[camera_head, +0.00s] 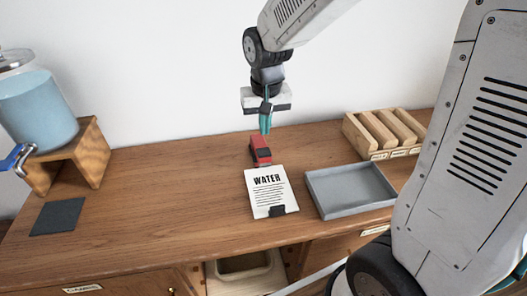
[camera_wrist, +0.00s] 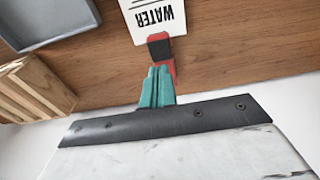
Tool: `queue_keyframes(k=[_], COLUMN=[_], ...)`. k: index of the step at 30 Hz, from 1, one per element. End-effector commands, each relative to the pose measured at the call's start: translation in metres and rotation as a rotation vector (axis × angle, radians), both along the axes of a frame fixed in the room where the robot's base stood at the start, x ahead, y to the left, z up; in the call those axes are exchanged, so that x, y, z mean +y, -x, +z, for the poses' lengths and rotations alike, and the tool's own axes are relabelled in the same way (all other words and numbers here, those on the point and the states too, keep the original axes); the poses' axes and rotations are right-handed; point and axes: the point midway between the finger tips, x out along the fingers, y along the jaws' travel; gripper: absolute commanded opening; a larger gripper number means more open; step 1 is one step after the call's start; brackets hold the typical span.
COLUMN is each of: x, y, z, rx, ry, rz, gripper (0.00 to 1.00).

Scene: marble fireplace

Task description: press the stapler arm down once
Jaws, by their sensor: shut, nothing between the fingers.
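A grey tray (camera_head: 316,201) lies right of the sheet, with a wooden slotted rack (camera_head: 352,135) behind it. A glass water dispenser (camera_head: 38,112) stands on a wooden stand (camera_head: 92,150) at left. A dark mat (camera_head: 57,217) lies before it. The counter's left middle is clear.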

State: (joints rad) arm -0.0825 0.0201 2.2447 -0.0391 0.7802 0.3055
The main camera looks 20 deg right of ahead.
Motion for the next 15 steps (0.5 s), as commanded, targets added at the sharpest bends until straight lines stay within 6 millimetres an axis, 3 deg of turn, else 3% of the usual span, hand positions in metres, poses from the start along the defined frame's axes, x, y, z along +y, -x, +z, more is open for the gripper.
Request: queue_keyframes(k=[5,15], x=[0.0,-0.001], y=[0.0,-0.003], z=[-0.005,-0.045], rx=[0.003,0.005], ry=[0.0,0.0], rz=[0.0,0.0], gripper=[0.0,0.0])
